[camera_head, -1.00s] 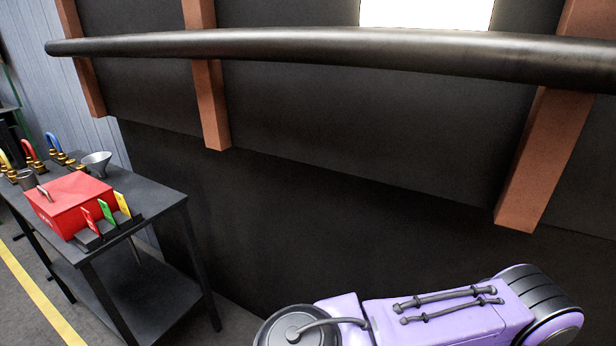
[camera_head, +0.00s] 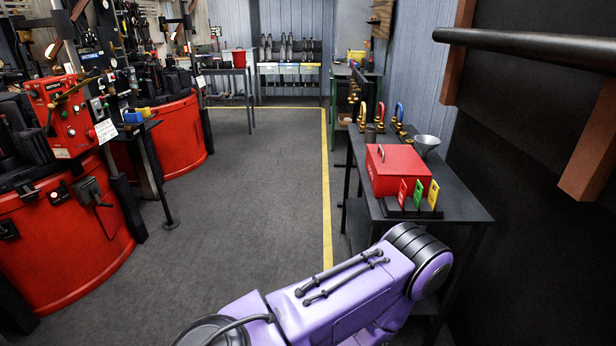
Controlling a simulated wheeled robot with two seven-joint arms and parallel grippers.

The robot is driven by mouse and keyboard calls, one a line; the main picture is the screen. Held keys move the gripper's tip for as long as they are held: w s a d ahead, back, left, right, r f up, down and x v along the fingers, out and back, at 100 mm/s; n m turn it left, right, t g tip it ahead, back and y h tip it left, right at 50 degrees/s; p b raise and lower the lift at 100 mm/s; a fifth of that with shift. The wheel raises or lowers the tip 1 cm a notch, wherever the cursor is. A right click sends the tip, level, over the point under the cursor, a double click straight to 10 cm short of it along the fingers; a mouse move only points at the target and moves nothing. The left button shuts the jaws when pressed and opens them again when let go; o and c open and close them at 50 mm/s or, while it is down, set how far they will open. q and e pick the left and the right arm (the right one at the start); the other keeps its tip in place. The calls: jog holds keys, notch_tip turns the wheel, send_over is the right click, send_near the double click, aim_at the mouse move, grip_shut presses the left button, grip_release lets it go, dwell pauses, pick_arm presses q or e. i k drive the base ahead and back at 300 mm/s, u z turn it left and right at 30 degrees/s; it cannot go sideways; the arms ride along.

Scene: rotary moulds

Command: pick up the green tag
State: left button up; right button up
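The green tag (camera_head: 418,194) stands upright in a dark holder at the near side of the dark table on the right. A red tag (camera_head: 402,192) stands to its left and a yellow tag (camera_head: 433,194) to its right. A red box (camera_head: 396,168) with a handle sits right behind the tags. A purple arm link of mine shows at the bottom, in front of the table and apart from the tags. Neither gripper is in view.
The table (camera_head: 462,208) also bears a metal funnel (camera_head: 426,143) and several coloured hooked pieces. A dark wall with a thick black pipe (camera_head: 520,48) stands at the right. Red round machines (camera_head: 70,240) stand at the left. Grey floor (camera_head: 240,190) between is clear.

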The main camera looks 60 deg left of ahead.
aim_at(417, 199)
jog(key=u, duration=0.85)
jog(key=i, duration=0.4)
